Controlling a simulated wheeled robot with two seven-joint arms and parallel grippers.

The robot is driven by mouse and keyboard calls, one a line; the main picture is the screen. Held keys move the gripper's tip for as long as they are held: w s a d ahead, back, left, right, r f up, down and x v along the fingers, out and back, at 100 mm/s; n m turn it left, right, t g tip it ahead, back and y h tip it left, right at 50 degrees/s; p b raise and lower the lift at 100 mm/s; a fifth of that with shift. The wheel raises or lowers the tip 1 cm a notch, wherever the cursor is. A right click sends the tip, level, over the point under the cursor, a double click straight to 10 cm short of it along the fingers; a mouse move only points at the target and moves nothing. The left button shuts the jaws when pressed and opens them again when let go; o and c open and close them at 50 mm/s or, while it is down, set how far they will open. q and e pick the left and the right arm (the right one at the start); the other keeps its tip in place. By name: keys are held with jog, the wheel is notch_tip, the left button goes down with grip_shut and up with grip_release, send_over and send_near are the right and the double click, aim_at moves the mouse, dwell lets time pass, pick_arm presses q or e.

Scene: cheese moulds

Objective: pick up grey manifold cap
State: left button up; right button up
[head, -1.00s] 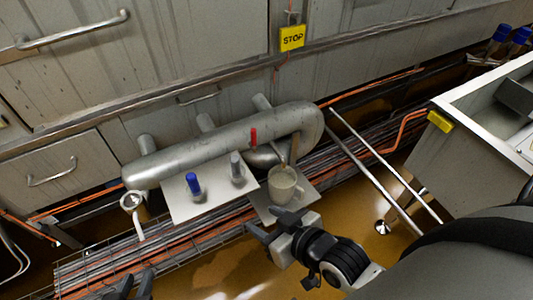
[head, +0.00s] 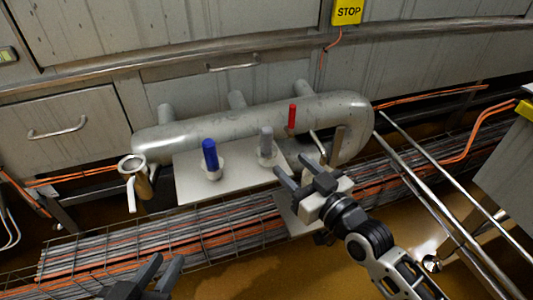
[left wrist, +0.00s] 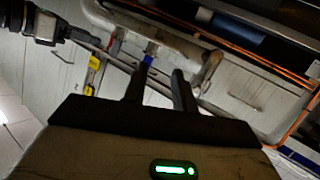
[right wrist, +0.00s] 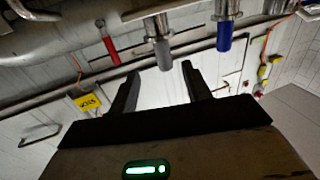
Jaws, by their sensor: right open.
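The grey manifold cap (head: 266,142) stands upright on a pale fitting on the plate in front of the big silver pipe. It also shows in the right wrist view (right wrist: 163,54), beyond and between the fingertips. My right gripper (head: 297,171) is open and empty, just right of the grey cap and nearer the camera, apart from it. My left gripper (head: 163,268) is open and empty at the bottom left, well away from the cap. A blue cap (head: 210,154) stands left of the grey one, and a red handle (head: 292,116) stands right of it.
The pale plate (head: 190,188) lies below the caps. The silver pipe (head: 230,122) runs behind. A metal cup-like fitting (head: 132,164) stands at the left. Wire cable trays (head: 120,246) run below, and two rails (head: 440,200) slope down at the right.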

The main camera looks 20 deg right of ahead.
aim_at(270, 147)
jog(key=x, duration=0.5)
jog(key=shift+b, duration=0.4)
jog(key=b+x, duration=0.1)
jog(key=x, duration=0.1)
jog(key=b+x, duration=0.1)
jog(key=x, duration=0.2)
jog(key=shift+s+a+f, duration=0.1)
jog(key=shift+a+f, duration=0.05)
jog(key=shift+f, duration=0.1)
jog(key=c, duration=0.8)
pick_arm(q)
jog(key=shift+w+d+r+n+t+h, duration=0.2)
jog(key=shift+d+r+n+t+h, duration=0.3)
jog(key=shift+n+h, duration=0.1)
pick_arm(e)
jog(key=shift+r, duration=0.1)
grip_shut()
